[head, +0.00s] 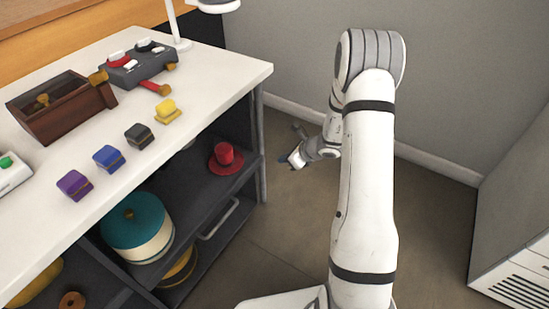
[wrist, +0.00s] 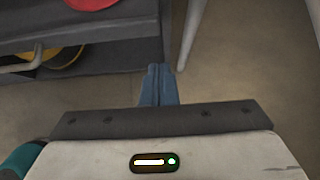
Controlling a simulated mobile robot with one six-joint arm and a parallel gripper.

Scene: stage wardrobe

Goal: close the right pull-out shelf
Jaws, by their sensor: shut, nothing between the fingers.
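The dark right pull-out shelf (head: 232,232) is low under the white table, with a grey bar handle (head: 218,220) at its front. The handle also shows at the left of the wrist view (wrist: 38,60), with a yellow round thing (wrist: 66,56) behind it. I cannot tell exactly how far the shelf stands out. My gripper (head: 286,160) is to the right of the table's end leg, out in front of the shelving and apart from the handle. In the wrist view its blue fingers (wrist: 160,84) are together and empty, near the dark shelf end.
A red hat (head: 226,158) sits on the dark board above the handle. A teal round box (head: 138,222) stands further left. The white table top (head: 205,75) holds a brown wooden box (head: 62,108) and several coloured blocks. Floor is clear between the table and the grey cabinet (head: 515,225).

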